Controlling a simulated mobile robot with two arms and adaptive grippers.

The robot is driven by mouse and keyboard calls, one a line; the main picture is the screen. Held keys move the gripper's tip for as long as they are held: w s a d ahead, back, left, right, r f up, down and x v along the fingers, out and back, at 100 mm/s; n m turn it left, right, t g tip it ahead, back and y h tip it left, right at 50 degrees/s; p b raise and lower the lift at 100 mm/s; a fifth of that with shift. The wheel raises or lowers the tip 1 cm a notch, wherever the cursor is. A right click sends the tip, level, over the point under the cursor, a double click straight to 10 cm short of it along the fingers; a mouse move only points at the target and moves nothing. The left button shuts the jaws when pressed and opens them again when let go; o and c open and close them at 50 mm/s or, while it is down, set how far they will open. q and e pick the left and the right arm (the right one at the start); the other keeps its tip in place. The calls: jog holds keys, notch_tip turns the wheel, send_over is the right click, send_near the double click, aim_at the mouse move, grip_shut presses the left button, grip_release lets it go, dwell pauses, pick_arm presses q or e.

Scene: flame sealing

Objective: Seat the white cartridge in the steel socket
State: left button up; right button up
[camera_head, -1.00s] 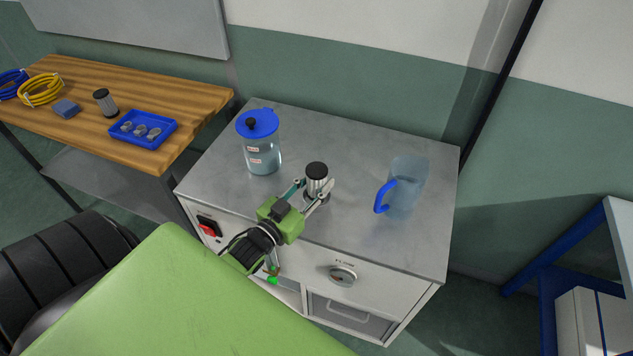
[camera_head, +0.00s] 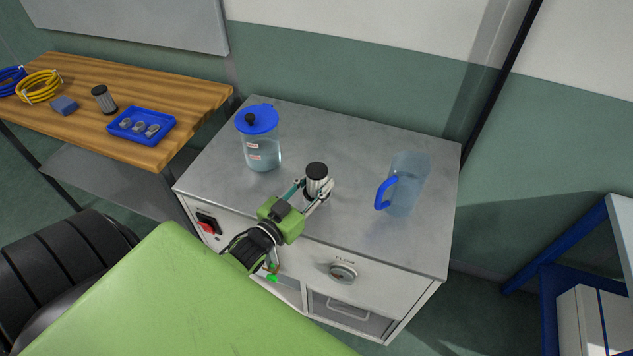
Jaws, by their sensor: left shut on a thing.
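The white cartridge (camera_head: 316,185) with a black top stands upright on the grey cabinet top, near the middle. My left gripper (camera_head: 316,192) reaches it from the front left, and its fingers are shut on the cartridge's sides. The steel socket is not clearly visible; a metallic rim seems to show low around the cartridge, but the fingers partly cover it. I cannot tell how deep the cartridge sits. My right gripper is not in view.
A lidded clear jar (camera_head: 261,145) stands behind left on the cabinet top (camera_head: 340,130), and a clear pitcher (camera_head: 407,185) with a blue handle stands at right. A wooden table (camera_head: 190,95) holds a blue tray (camera_head: 141,138), a dark cylinder (camera_head: 104,100) and coiled hoses (camera_head: 39,87).

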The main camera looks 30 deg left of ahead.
aim_at(316, 170)
pick_arm(q)
jog(key=shift+f+b, duration=0.5)
jog(key=shift+f, duration=0.2)
jog(key=o, duration=1.2)
jog(key=shift+r+p, duration=4.4)
jog(key=shift+r, duration=0.15)
jog(key=shift+s+f, duration=0.1)
jog(key=shift+f, duration=0.05)
